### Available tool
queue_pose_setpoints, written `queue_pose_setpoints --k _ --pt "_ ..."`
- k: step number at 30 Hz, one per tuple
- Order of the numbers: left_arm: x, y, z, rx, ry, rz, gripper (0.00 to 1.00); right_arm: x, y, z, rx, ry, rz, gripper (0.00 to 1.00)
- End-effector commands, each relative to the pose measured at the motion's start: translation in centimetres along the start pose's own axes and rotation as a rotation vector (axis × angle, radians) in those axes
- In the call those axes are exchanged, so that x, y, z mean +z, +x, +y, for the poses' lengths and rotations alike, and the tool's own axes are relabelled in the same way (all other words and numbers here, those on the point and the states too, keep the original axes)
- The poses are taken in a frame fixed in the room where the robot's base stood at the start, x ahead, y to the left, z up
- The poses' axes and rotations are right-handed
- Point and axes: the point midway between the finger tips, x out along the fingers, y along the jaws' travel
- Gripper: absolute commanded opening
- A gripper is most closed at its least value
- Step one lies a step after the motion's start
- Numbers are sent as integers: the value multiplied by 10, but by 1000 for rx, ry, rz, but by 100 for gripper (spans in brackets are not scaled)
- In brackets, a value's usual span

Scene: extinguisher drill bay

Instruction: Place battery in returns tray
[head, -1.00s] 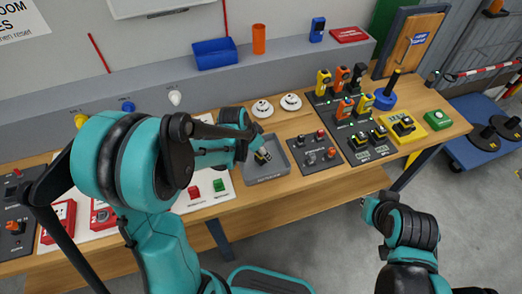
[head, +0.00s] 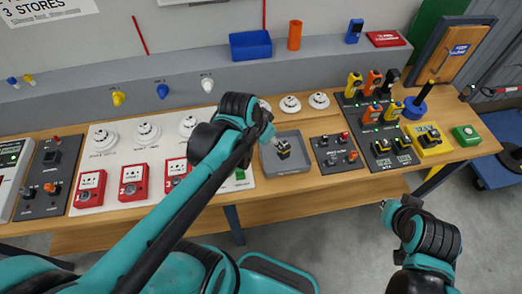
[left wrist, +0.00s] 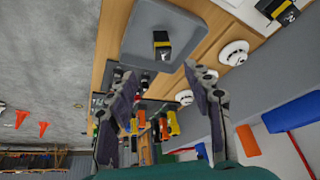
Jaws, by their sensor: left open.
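A black battery with a yellow band (head: 284,149) stands in the grey returns tray (head: 290,169) on the bench. In the left wrist view the battery (left wrist: 162,43) rests on the bare tray floor (left wrist: 148,66), inside the rim. My left gripper (head: 274,140) is open and empty at the tray's back left side, close to the battery. In the left wrist view its two fingers (left wrist: 165,92) are spread, with a gap between them and the battery. My right gripper (head: 386,207) hangs in front of the bench, away from the tray; its jaws are too small to read.
A dark switch panel (head: 336,152) is right of the tray, then a charger board (head: 384,160) with several batteries and handheld devices. Red call points (head: 132,181) stand to the left. White round detectors (head: 290,104) lie behind the tray. A blue bin (head: 250,45) sits on the ledge.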

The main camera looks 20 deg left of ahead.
Motion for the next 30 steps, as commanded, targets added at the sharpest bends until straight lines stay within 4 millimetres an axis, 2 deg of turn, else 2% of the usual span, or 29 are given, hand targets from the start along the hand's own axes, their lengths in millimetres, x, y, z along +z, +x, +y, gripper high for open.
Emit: queue_pose_setpoints --k 3,6,9,15,24,26,30 --pt "25 -23 11 -61 -110 51 51 0 0 0 0 0 0 0" --pt "40 -34 15 -97 -191 95 51 0 0 0 0 0 0 0" --pt "51 -40 18 -119 -249 130 51 0 0 0 0 0 0 0" --pt "58 -44 19 -135 -295 160 51 0 0 0 0 0 0 0" --pt "60 -41 19 -134 -296 160 51 2 3 0 0 0 0 0" --pt "63 -34 19 -134 -296 159 51 6 9 0 0 0 0 0" --pt "76 -8 20 -134 -295 159 51 23 32 0 0 0 0 0"
